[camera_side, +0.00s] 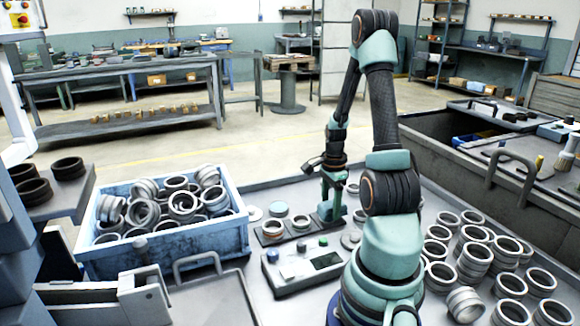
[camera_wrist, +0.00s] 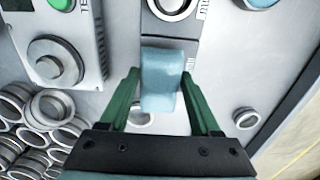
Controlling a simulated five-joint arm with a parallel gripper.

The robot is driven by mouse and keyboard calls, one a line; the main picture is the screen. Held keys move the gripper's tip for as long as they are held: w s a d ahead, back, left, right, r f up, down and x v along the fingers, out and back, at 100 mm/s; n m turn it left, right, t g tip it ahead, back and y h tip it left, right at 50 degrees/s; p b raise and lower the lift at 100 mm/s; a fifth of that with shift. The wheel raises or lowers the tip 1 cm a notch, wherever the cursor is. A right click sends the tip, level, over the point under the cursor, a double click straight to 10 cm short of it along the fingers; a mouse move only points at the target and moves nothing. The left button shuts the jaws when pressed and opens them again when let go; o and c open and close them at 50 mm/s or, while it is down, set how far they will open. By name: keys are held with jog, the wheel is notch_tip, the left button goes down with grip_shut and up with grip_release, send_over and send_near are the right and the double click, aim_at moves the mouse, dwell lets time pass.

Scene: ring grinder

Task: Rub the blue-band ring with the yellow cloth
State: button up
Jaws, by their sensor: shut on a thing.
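My gripper (camera_side: 332,208) points down at the small work plate in the side view. In the wrist view my gripper (camera_wrist: 161,80) has its green fingers on either side of a soft-looking light-blue piece (camera_wrist: 160,82) and is shut on it. This piece looks like a folded cloth, blue rather than yellow. It lies over the near part of a grey plate (camera_wrist: 188,48) and hides some of it. A ring (camera_wrist: 172,8) sits on that plate, cut off by the top edge. I cannot make out a blue band on it. In the side view a ring (camera_side: 272,227) sits on the plate.
A blue crate (camera_side: 165,255) full of grey rings stands left. Several rings (camera_side: 475,257) lie at right. A control box (camera_side: 302,265) with a green button stands in front of the plate. A light-blue disc (camera_side: 278,208) lies behind it. A dark-walled bin stands at the back right.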

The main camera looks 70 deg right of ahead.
jog(key=shift+s+d, duration=0.3)
jog(key=shift+s, duration=0.05)
jog(key=shift+w+a, duration=1)
jog(key=shift+r, duration=4.05)
